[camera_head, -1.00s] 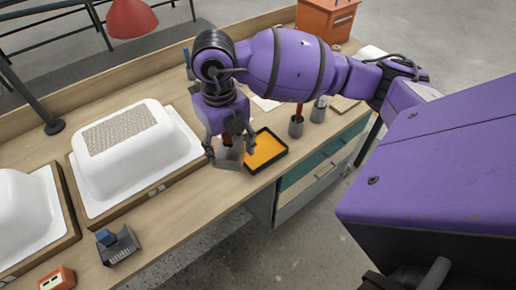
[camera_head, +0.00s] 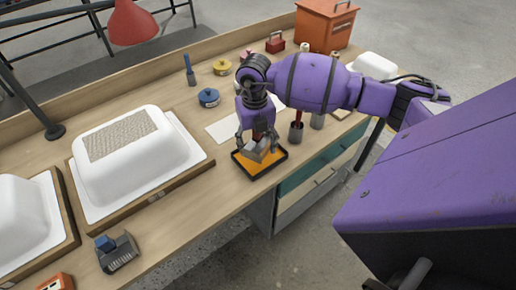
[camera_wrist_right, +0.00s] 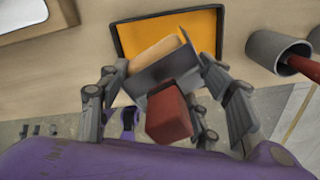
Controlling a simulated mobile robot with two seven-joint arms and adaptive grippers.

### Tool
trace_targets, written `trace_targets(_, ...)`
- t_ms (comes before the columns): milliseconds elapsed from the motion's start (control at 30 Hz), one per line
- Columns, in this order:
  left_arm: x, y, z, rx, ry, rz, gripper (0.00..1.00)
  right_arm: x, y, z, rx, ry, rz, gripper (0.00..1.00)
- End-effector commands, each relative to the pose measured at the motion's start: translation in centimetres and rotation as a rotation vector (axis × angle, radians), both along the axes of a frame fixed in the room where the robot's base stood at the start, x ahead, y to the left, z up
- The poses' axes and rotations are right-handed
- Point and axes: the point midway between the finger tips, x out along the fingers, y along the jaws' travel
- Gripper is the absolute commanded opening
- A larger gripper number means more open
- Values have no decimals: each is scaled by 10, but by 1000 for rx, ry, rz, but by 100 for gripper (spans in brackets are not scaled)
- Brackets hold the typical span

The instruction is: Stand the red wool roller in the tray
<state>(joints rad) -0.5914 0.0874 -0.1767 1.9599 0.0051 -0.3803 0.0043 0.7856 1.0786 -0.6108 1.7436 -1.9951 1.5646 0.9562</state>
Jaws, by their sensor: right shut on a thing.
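The red wool roller, with a red handle (camera_wrist_right: 168,115), a grey metal plate (camera_wrist_right: 172,68) and a tan roll (camera_wrist_right: 155,52), is in my right gripper (camera_wrist_right: 163,72). My right gripper also shows in the head view (camera_head: 260,145), pointing down and shut on the roller. The black tray (camera_head: 243,168) with an orange inside is directly below, and its orange area (camera_wrist_right: 205,25) fills the top of the wrist view. The roller's red end faces the wrist camera. I cannot tell whether it touches the tray floor. My left gripper is not in view.
A grey cup (camera_head: 296,133) with a red-handled tool stands close right of the tray; another cup is beside it. A white tub shell (camera_head: 130,150) on a wooden base lies to the left. Blue (camera_head: 208,97) and yellow tins stand behind. The table's front edge is near the tray.

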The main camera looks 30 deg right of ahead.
Motion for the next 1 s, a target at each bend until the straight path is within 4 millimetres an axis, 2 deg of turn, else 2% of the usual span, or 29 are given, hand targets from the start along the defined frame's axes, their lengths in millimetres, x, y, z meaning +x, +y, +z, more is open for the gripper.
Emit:
trace_targets(233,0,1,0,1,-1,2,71,5,-12,-15,-2,1,-3,38)
trace_targets(433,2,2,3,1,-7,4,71,6,-11,-43,0,-1,0,38)
trace_targets(833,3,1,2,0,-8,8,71,5,-11,-48,-1,-1,0,38)
trace_targets(867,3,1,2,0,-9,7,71,5,-11,-48,-1,0,0,62)
trace_targets(1000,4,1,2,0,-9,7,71,5,-11,-48,-1,-1,0,77)
